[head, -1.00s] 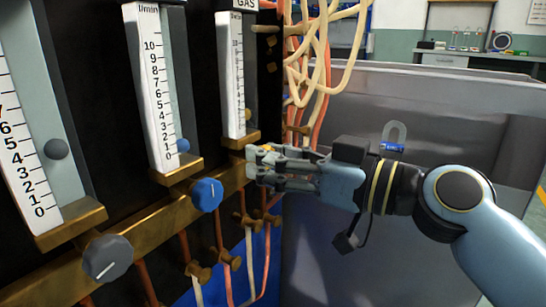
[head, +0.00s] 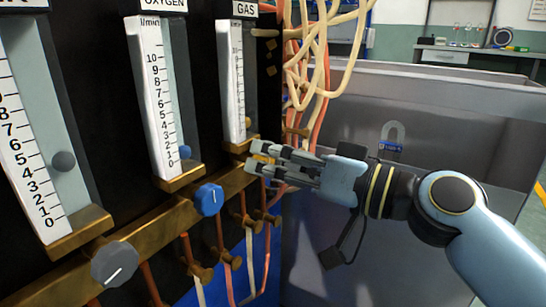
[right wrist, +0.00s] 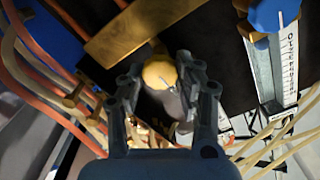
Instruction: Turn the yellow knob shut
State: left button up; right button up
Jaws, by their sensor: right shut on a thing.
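The yellow knob (right wrist: 160,73) is below the rightmost flowmeter, labelled GAS (head: 236,80). My right gripper (head: 258,158) has its fingers on either side of the knob and is shut on it. In the right wrist view the knob shows between the two fingers (right wrist: 158,88), its face partly visible with a pale mark on it. In the head view the fingers cover most of the knob. The small yellow float (head: 248,123) in the gas tube sits near the low end of the scale. My left gripper is not in view.
The blue knob (head: 209,199) of the oxygen flowmeter (head: 155,100) and a grey knob (head: 115,264) sit on the same brass rail (head: 158,232) to the left. Hoses (head: 312,60) hang close behind the gripper.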

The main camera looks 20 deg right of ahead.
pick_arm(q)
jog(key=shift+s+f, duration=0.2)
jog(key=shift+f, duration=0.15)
pick_arm(e)
jog(key=shift+m, duration=0.4)
jog(key=o, duration=1.1)
jog(key=shift+o, duration=0.2)
jog(key=v, duration=0.7)
jog(key=shift+s+d, duration=0.2)
jog(key=shift+f, duration=0.1)
